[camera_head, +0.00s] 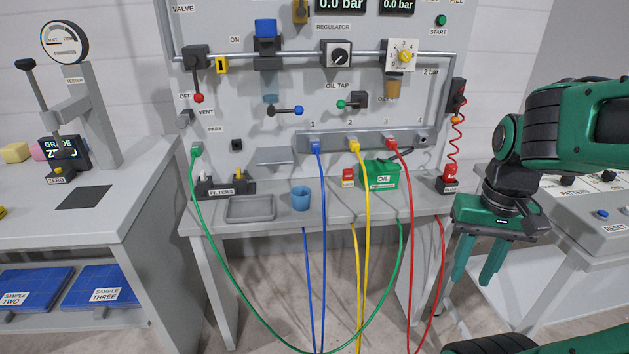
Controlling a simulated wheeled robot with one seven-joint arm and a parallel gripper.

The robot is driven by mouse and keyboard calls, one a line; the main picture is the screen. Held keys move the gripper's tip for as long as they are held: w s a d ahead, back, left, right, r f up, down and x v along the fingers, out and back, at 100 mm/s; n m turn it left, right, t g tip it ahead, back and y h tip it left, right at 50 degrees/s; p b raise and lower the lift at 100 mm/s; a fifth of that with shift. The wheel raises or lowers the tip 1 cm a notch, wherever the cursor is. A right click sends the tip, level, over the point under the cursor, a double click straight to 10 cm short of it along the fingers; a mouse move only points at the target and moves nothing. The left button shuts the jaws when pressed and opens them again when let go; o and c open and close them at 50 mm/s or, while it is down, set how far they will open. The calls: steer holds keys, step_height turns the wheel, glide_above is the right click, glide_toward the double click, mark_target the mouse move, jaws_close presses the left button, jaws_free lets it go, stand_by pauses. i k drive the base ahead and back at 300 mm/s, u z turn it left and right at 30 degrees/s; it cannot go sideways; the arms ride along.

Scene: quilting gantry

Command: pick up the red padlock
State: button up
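Two small red items stand on the grey bench, and I cannot make out a shackle clearly on either. One is a red block with a white label (347,178), just left of the green oil box (380,174). The other is a red piece on a black labelled base (449,180) at the bench's right end. I cannot tell which is the red padlock. My gripper (473,281) points down at the right, in front of the bench's right end. Its two green fingers are apart with nothing between them.
The bench (282,213) also holds a grey tray (250,209), a blue cup (300,198) and filters at the left. Blue, yellow, red and green hoses hang across its front. A red coiled hose (459,138) hangs at the right. A console (602,215) stands right.

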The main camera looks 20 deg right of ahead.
mark_target(348, 174)
steer(key=u, duration=2.3)
steer(key=k, duration=1.15)
steer(key=z, duration=2.05)
steer(key=i, duration=1)
